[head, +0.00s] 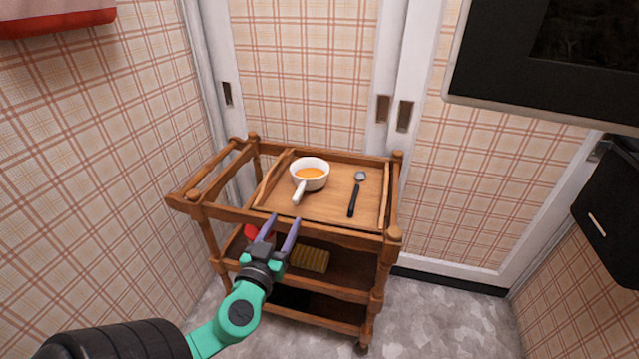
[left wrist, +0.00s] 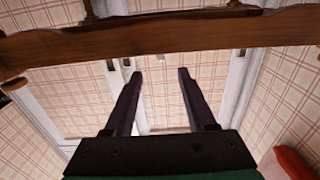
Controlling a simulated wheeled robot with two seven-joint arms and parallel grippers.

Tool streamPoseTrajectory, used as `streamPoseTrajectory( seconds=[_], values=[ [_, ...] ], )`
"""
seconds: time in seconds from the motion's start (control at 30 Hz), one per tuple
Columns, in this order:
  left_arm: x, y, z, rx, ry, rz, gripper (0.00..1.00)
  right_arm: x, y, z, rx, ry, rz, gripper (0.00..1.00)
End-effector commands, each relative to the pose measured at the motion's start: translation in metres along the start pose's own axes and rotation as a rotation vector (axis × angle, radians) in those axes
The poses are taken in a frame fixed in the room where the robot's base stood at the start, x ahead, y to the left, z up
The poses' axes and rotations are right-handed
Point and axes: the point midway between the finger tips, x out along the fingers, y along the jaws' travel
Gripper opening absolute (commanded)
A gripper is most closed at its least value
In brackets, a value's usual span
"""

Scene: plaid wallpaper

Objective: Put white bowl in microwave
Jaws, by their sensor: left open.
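The white bowl (head: 311,180) has a handle pointing toward me and holds something orange. It sits on the left part of the wooden tray on top of the cart. My left gripper (head: 280,222) is open and empty, in front of the cart's near edge and apart from the bowl. Its two fingers also show in the left wrist view (left wrist: 157,80), with a wooden rail beyond them and no bowl in sight. A dark appliance (head: 550,65) with a light frame at the upper right may be the microwave; I cannot tell for sure. My right gripper is not in view.
The wooden cart (head: 395,236) has raised rails. A spoon with a black handle (head: 352,199) lies right of the bowl. A ribbed yellow-brown item (head: 311,259) and a red item (head: 252,233) are on the lower shelf. A black box (head: 608,215) is at the right. Floor right of the cart is clear.

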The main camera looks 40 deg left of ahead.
Motion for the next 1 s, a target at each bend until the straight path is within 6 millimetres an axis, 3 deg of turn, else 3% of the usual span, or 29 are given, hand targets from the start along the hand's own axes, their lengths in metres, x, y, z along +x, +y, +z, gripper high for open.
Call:
streamPoseTrajectory(
  seconds=[0.1, 0.5, 0.6, 0.8, 0.93, 0.97, 1.0],
  values=[
    [0.031, 0.000, -0.007, 0.002, 0.005, 0.001, 0.56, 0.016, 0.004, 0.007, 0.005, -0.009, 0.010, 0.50],
    [0.096, -0.003, -0.003, 0.002, 0.001, 0.000, 0.56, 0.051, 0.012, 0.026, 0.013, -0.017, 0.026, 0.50],
    [0.106, -0.003, -0.001, 0.000, -0.002, -0.001, 0.56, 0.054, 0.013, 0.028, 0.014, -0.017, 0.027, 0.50],
    [0.106, -0.003, 0.000, 0.000, -0.003, -0.001, 0.56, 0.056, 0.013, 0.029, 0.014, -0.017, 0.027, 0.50],
    [0.106, -0.003, 0.000, 0.000, -0.003, -0.001, 0.07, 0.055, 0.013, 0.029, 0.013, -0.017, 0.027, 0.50],
    [0.106, -0.003, 0.000, 0.000, -0.003, 0.000, 0.00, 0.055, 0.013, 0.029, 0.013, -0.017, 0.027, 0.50],
    [0.106, -0.003, 0.000, 0.000, -0.003, 0.000, 0.00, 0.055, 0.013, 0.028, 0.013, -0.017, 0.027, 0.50]
  ],
)
